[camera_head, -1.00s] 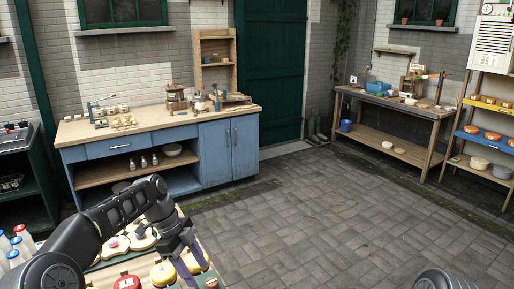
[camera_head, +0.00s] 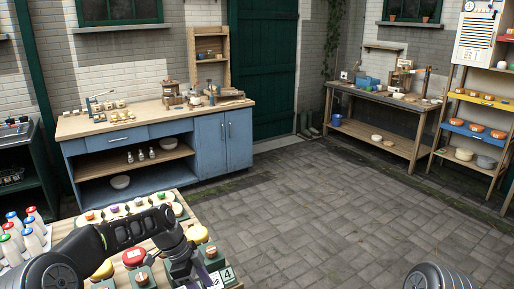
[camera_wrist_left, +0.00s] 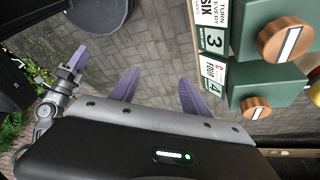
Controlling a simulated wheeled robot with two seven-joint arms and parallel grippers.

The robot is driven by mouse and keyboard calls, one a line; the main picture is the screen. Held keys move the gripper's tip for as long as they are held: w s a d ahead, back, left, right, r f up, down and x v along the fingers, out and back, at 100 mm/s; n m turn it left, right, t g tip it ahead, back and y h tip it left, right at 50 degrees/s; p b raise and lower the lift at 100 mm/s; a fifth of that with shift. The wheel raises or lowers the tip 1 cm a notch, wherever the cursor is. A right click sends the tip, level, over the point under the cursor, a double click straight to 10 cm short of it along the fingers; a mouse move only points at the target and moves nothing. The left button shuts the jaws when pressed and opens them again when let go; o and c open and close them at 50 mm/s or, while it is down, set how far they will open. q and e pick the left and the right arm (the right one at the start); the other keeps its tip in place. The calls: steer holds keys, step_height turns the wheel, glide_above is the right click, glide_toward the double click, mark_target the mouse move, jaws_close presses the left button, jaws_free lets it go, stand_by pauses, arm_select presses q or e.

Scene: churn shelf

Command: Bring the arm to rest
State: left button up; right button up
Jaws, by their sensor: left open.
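My left arm comes in from the lower left of the head view, bent over the near table (camera_head: 72,226). My left gripper (camera_head: 205,284) points down at the near table's right end, partly cut off by the picture's lower edge. In the left wrist view its two purple fingers (camera_wrist_left: 156,92) stand well apart with only paving between them. To their right are green blocks (camera_wrist_left: 270,88) with round wooden knobs and labels reading 3 and 4. My right gripper is not seen.
The near table carries bottles with red, blue and green caps (camera_head: 27,232) and several round cheeses. A blue cabinet bench (camera_head: 225,140) stands behind. A workbench (camera_head: 385,125) and shelf rack (camera_head: 480,120) stand at right. The paved floor (camera_head: 330,210) between is clear.

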arm_select(q)
steer(key=s+d+f+n+b, duration=0.1)
steer(key=s+d+f+n, duration=0.2)
steer(key=f, duration=0.4)
steer(key=s+d+f+n, duration=0.2)
steer(key=s+f+n, duration=0.1)
steer(key=s+f, duration=0.25)
steer(key=s+d+f+n+b, duration=0.1)
steer(key=s+d+f+n, duration=0.15)
steer(key=f, duration=0.45)
steer(key=s+f+n, duration=0.4)
steer(key=s+n, duration=0.1)
steer(key=s, duration=0.5)
steer(key=s+f+n+t+b, duration=0.1)
steer(key=s+f+n, duration=0.4)
steer(key=s, duration=0.6)
steer(key=shift+a+n+y, duration=0.25)
steer(key=shift+n+y, duration=0.05)
steer(key=shift+n, duration=0.15)
